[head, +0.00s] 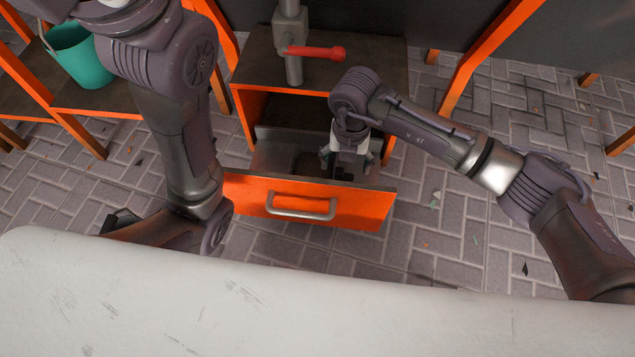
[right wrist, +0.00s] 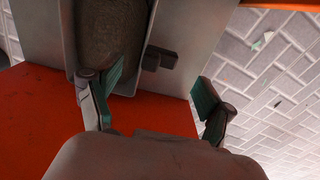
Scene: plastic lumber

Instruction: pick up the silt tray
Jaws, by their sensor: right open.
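The silt tray appears to be the grey tray with a rough brown fill (right wrist: 110,32) in the right wrist view, with a short dark handle (right wrist: 160,58) on its side. It sits inside the open orange-fronted drawer (head: 365,205); in the head view my right gripper hides much of it. My right gripper (head: 347,168) reaches down into the drawer. It is open and empty, with teal-padded fingers (right wrist: 158,88) apart: the left one at the tray's near edge, the right one beyond the handle. Of my left gripper, only a dark part beside the pale surface may show.
The drawer's orange cabinet (head: 245,115) carries a grey post with a red lever (head: 315,52). A teal bucket (head: 80,57) stands on an orange-framed shelf at the left. A pale scratched surface (head: 300,310) fills the foreground. Brick floor (head: 450,235) is mostly clear at the right.

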